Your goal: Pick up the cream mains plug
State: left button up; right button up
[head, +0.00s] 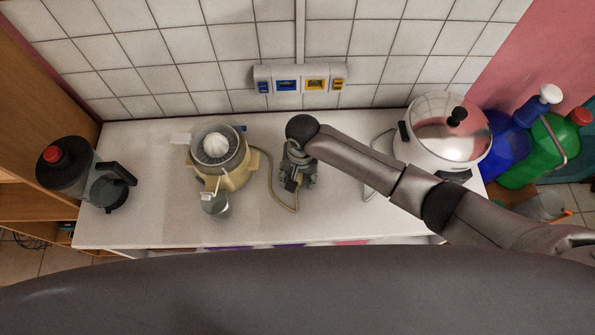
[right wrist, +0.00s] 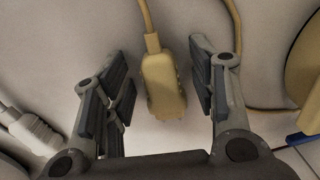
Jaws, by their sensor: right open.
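The cream mains plug (right wrist: 163,86) lies on the white worktop in the right wrist view, its cord running up from one end. My right gripper (right wrist: 158,75) is open, with its fingers on either side of the plug and a visible gap to each side. In the head view my right gripper (head: 298,181) is over the middle of the worktop and mostly hides the plug. The plug's cord (head: 273,190) loops from the cream juicer (head: 233,176). My left gripper is not in view.
A wall socket strip (head: 300,79) is on the tiles behind. A blender (head: 75,170) stands at left, a white cooker with a shiny lid (head: 441,142) at right. In the right wrist view a white plug (right wrist: 32,131) lies left of my gripper.

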jog(key=shift+c, duration=0.4)
jog(key=c, duration=0.9)
grip_shut()
jog(key=shift+r, duration=0.45)
notch_tip(320, 180, up, 2)
jog(key=shift+r, duration=0.25)
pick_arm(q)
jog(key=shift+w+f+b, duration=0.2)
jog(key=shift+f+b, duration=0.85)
pick_arm(e)
jog(key=s+r, duration=0.9)
jog(key=s, duration=0.5)
jog(key=shift+a+r, duration=0.3)
jog(key=shift+r, duration=0.05)
